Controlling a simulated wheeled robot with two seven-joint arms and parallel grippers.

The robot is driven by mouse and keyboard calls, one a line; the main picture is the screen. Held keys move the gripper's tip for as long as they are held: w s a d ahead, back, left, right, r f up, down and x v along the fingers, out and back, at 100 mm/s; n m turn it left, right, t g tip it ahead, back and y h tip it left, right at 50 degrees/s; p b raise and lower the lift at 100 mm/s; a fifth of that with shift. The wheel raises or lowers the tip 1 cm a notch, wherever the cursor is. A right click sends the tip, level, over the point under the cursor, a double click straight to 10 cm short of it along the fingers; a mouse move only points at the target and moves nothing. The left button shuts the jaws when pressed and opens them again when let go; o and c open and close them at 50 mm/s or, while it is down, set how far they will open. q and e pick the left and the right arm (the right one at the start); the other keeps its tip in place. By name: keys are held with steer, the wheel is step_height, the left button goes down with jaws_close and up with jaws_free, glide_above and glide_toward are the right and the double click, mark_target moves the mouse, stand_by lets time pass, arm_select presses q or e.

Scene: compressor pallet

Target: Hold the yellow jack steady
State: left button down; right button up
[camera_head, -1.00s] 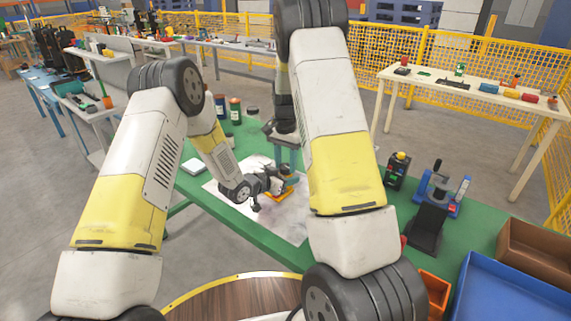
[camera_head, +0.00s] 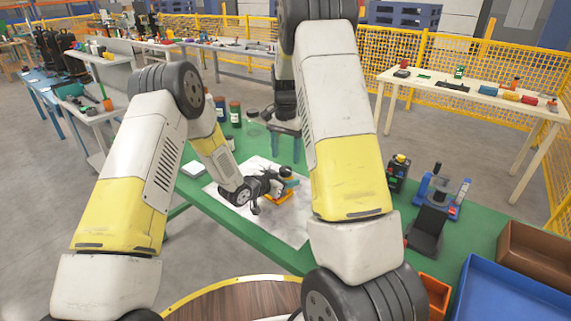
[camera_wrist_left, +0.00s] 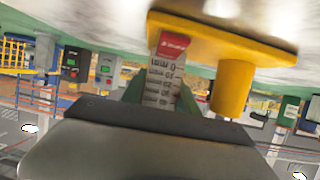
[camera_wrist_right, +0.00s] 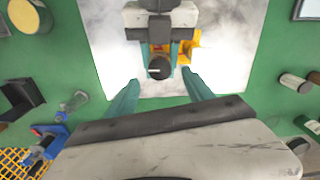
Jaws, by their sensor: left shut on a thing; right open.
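The yellow jack (camera_head: 283,197) stands on a white sheet on the green table. My left gripper (camera_head: 270,184) is at the jack from the left, partly covering it in the head view. In the left wrist view the jack's yellow plate (camera_wrist_left: 225,38) and yellow post show at the top, and the left fingers (camera_wrist_left: 163,90) are shut on the jack's grey body with a red label. My right gripper (camera_head: 284,145) is open and empty above and behind the jack. In the right wrist view its fingers (camera_wrist_right: 160,92) are spread, with a dark round knob (camera_wrist_right: 159,67) beyond them.
The white sheet (camera_head: 290,225) lies bare around the jack. Several jars (camera_head: 235,113) stand at the table's back left. A black stand (camera_head: 427,230), a blue device (camera_head: 440,205), an orange bin (camera_head: 434,292) and a blue tray (camera_head: 510,290) are at the right.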

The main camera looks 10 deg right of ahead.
mark_target(286, 169)
step_height(286, 169, up, 7)
stand_by(0.3)
steer(key=shift+f, duration=0.15)
arm_select(q)
steer(key=c, duration=0.8)
jaws_free()
steer(key=shift+c, duration=0.2)
